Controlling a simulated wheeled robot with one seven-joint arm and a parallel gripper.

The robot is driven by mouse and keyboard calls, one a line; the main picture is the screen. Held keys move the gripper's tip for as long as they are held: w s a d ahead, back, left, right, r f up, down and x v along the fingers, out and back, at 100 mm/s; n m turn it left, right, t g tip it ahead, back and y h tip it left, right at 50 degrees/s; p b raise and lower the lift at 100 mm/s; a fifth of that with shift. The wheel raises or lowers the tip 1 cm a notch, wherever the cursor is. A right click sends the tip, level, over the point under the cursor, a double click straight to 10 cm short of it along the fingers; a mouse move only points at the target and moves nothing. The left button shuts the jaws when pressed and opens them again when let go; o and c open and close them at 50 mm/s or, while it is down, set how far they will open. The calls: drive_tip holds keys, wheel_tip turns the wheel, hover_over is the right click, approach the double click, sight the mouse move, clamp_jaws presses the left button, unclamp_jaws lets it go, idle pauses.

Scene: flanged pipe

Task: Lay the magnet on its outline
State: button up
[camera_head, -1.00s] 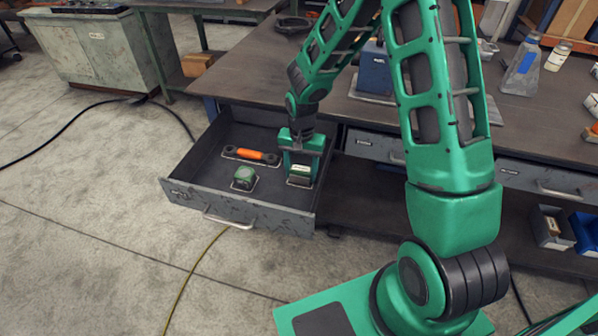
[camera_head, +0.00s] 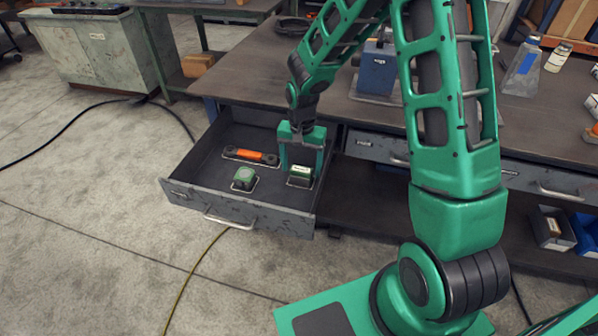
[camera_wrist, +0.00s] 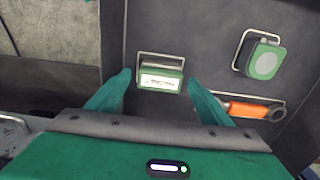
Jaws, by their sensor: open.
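The magnet seems to be the green block with a white label (camera_head: 300,174), lying in the right part of the open drawer. It also shows in the wrist view (camera_wrist: 160,79). Its pale outline (camera_wrist: 160,57) shows beyond one edge of the block there, and low around its base in the head view. Part of the outline is hidden, so I cannot tell whether the block is exactly centred. My gripper (camera_head: 302,165) is open just above the block, one finger on each side. In the wrist view, a gap shows between the block and each fingertip (camera_wrist: 158,84).
The drawer (camera_head: 240,212) also holds an orange-handled tool (camera_head: 250,155) and a green block with a round face (camera_head: 244,178), each at an outline. The drawer walls stand close around my gripper. The workbench top (camera_head: 240,75) is behind.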

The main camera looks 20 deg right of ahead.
sight(301, 169)
wheel_tip(301, 169, up, 9)
drive_tip(key=s+d+r+h, duration=0.1)
drive_tip(key=s+d+r, duration=1)
drive_tip(key=s+d, duration=0.3)
drive_tip(key=s+d+r+y, duration=0.1)
drive_tip(key=s+d+r, duration=0.1)
drive_tip(key=s, duration=1.5)
drive_tip(key=shift+s+d+n, duration=0.25)
drive_tip(key=shift+d+n, duration=0.15)
drive_tip(key=shift+d, duration=0.1)
drive_tip(key=shift+r, duration=0.1)
drive_tip(key=shift+w+f, duration=0.25)
drive_tip(key=shift+w, duration=0.35)
